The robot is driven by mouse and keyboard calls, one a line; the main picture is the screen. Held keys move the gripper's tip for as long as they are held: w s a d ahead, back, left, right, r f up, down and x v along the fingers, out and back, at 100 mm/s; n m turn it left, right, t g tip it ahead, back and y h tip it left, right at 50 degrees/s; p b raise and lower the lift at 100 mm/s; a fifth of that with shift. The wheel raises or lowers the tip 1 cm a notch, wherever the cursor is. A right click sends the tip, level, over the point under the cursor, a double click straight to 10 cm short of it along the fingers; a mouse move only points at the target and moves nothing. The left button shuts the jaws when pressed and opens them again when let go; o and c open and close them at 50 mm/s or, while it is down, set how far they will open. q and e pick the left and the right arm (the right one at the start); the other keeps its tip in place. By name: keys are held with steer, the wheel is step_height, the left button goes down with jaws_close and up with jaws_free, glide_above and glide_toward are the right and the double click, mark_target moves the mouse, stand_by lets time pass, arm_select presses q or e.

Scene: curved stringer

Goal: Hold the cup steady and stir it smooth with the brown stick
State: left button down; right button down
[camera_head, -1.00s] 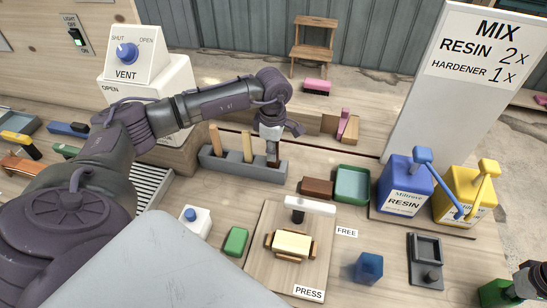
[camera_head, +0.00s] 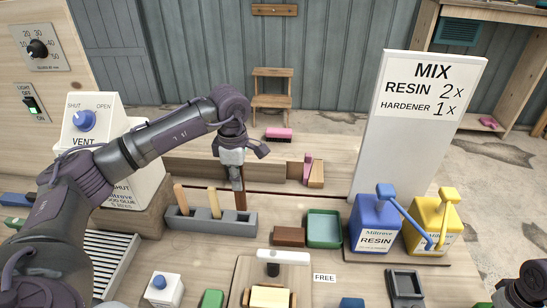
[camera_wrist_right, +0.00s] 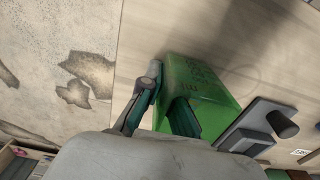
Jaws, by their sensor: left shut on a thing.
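My left gripper (camera_head: 236,180) is shut on a dark brown stick (camera_head: 240,200), which hangs upright over the right end of the grey rack (camera_head: 190,224). I cannot tell whether its lower end is clear of the rack. In the right wrist view, a green container with faint writing (camera_wrist_right: 215,88), possibly the cup, is at my right gripper (camera_wrist_right: 163,100). Its fingers lie at the container's left side, one overlapping it. Whether they grip it is unclear. In the head view, only part of my right gripper (camera_head: 522,290) shows at the lower right corner.
Two lighter sticks (camera_head: 214,203) stand in the rack. A brown block (camera_head: 289,236) and a green tray (camera_head: 324,230) lie to its right. The blue resin dispenser (camera_head: 374,226) and yellow hardener dispenser (camera_head: 429,224) stand further right. A press (camera_head: 282,257) is at front centre.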

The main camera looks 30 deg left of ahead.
steer(key=c, duration=1.2)
jaws_free()
steer(key=shift+c, duration=0.2)
steer(key=shift+o, duration=0.3)
steer(key=o, duration=0.4)
steer(key=shift+r, duration=0.15)
steer(key=shift+r, duration=2.35)
step_height(320, 180, up, 12)
